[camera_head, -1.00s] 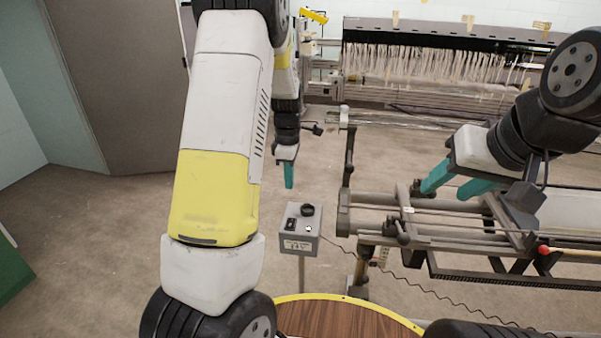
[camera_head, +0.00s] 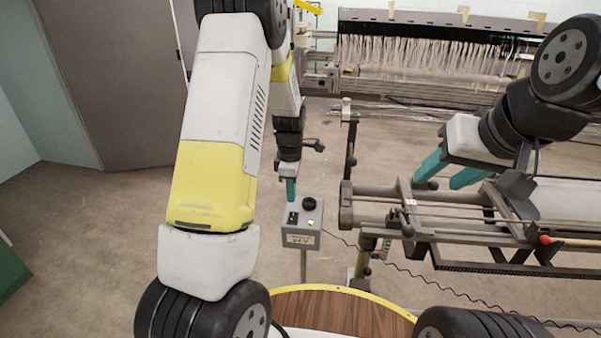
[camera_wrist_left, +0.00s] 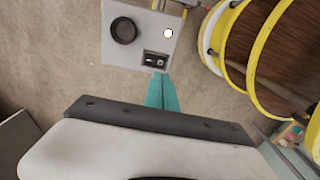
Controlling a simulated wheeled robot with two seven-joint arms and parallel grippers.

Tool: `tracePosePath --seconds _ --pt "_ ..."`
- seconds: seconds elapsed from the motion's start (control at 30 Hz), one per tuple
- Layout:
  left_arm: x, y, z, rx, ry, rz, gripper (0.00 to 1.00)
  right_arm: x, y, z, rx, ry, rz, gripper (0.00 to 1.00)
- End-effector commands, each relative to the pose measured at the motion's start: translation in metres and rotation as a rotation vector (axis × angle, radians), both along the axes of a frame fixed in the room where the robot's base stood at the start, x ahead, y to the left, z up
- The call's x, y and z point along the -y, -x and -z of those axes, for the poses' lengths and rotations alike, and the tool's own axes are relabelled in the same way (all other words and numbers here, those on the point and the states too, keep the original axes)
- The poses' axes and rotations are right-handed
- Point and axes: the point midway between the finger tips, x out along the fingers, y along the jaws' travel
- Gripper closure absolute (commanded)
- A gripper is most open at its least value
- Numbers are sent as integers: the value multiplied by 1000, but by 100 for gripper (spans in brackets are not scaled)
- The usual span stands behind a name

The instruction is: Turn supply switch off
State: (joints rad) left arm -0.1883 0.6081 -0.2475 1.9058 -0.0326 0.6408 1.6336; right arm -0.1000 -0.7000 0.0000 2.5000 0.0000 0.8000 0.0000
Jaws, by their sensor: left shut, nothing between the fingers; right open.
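The supply box (camera_head: 301,239) is a small grey box on a thin post, with a label on its front. On its top are a black knob (camera_head: 309,204), a dark rocker switch (camera_head: 292,218) and a small pale light. My left gripper (camera_head: 291,190) is shut and empty, pointing down at the box's back left edge. In the left wrist view the teal fingertips (camera_wrist_left: 161,78) end close beside the rocker switch (camera_wrist_left: 155,60); I cannot tell whether they touch it. The knob (camera_wrist_left: 123,30) shows there too. My right gripper (camera_head: 447,172) is open and empty over the frame at the right.
A grey metal frame with rails (camera_head: 440,213) stands right of the box. A loom with white threads (camera_head: 430,58) is at the back. A dark cable (camera_head: 400,268) runs right from the box. My round wooden base deck is below. Floor is clear at left.

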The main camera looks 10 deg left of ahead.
Motion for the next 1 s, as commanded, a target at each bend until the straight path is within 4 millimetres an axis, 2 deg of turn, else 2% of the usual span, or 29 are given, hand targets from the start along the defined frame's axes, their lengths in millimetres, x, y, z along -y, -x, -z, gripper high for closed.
tracePosePath --seconds 0.03,0.2,0.4,1.0 --pt "-1 1 13 -5 -1 -2 100 0 0 0 0 0 0 52" --pt "-1 1 46 -4 0 -2 100 0 0 0 0 0 0 52" --pt "-1 0 69 1 0 -1 100 0 0 0 0 0 0 52" --pt "0 2 83 1 0 0 100 0 0 0 0 0 0 52"
